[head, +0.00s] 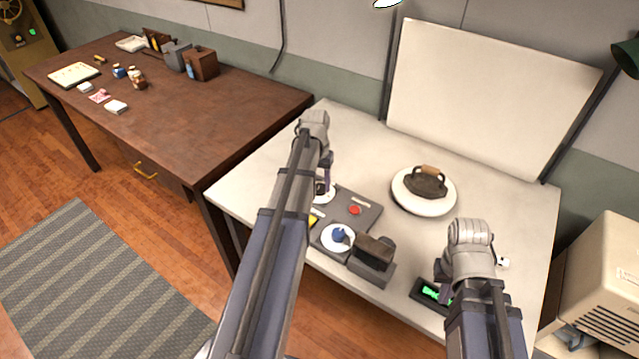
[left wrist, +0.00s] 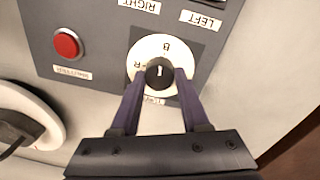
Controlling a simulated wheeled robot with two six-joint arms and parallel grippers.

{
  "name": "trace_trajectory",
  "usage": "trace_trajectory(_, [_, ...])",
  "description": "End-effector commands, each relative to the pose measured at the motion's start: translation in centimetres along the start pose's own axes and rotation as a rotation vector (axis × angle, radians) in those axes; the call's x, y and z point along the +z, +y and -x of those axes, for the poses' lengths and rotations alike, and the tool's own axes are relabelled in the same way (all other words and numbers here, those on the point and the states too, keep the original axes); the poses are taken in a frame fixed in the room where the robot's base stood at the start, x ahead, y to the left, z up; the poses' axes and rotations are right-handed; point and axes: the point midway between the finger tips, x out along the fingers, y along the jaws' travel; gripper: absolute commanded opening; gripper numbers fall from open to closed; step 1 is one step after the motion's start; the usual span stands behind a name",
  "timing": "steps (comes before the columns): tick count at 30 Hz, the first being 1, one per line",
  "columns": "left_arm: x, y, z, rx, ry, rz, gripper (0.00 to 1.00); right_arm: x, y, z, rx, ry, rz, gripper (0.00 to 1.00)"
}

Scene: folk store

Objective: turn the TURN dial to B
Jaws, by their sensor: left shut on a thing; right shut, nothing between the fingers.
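The TURN dial (left wrist: 148,50) is a white disc with a dark knob (left wrist: 160,72) on the grey control panel (left wrist: 95,22). In the left wrist view the letters B and R show upside down on it; its label is partly covered. My left gripper (left wrist: 160,76) is shut on the knob, one finger on each side. A short white mark on the knob points roughly along the line towards B; its exact aim is hard to tell. In the head view my left gripper (head: 326,184) partly hides the dial. My right gripper (head: 442,290) is shut and empty above a small green-lit display (head: 431,292).
A red button (left wrist: 67,44) sits beside the dial. A blue knob on a white disc (head: 338,238) and a dark block (head: 374,252) are near the table's front edge. A white plate (head: 402,200) holds a dark iron-like object (head: 428,186). A white board (head: 490,95) stands behind.

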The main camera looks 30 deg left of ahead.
Motion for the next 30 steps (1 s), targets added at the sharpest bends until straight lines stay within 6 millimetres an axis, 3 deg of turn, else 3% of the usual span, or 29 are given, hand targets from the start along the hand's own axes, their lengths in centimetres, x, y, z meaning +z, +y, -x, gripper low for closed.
trace_trajectory(10, [-0.02, 0.05, -0.01, 0.001, -0.006, -0.115, 0.0, 0.0, 0.0, 0.0, 0.0, 0.0, 0.0, 0.0])
trace_trajectory(26, [-0.01, 0.05, -0.01, 0.0, -0.007, -0.131, 0.0, 0.0, 0.0, 0.0, 0.0, 0.0, 0.0, 0.0])
trace_trajectory(27, [-0.01, 0.05, -0.01, 0.0, -0.007, -0.131, 0.5, 0.0, 0.0, 0.0, 0.0, 0.0, 0.0, 0.0])
trace_trajectory(30, [-0.01, 0.05, -0.01, 0.0, -0.007, -0.13, 0.61, 0.0, 0.0, 0.0, 0.0, 0.0, 0.0, 0.0])
